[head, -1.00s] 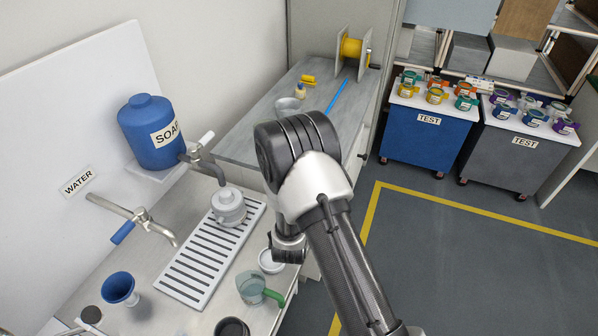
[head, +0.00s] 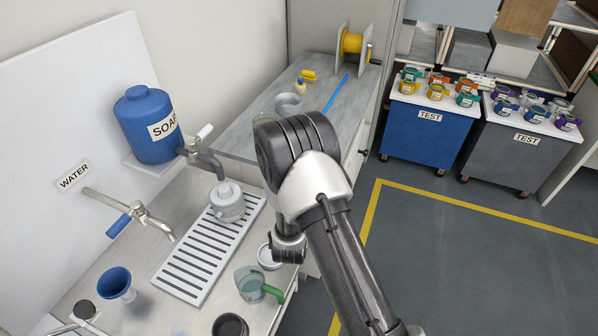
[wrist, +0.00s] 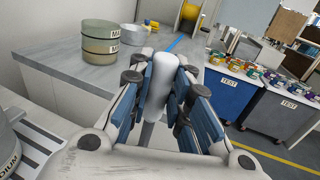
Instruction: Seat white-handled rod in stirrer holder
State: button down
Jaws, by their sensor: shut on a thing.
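In the wrist view my gripper (wrist: 163,95) is shut on the white handle of the rod (wrist: 162,80). The handle is a smooth, pale, roughly upright cylinder between the dark blue finger pads. A thin grey piece shows below it between the fingers; I cannot tell clearly if it is the rod's shaft. I cannot pick out the stirrer holder with certainty in either view.
A grey counter (head: 238,137) bears a yellow spool (head: 352,43) and a blue strip. Stacked round tins (wrist: 101,42) stand on it at left in the wrist view. The sink bench holds a soap tank (head: 150,125), drain grate and jug (head: 250,284).

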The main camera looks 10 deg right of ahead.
jog(key=shift+f, duration=0.25)
jog(key=c, duration=1.4)
grip_release()
jog(key=v, duration=1.2)
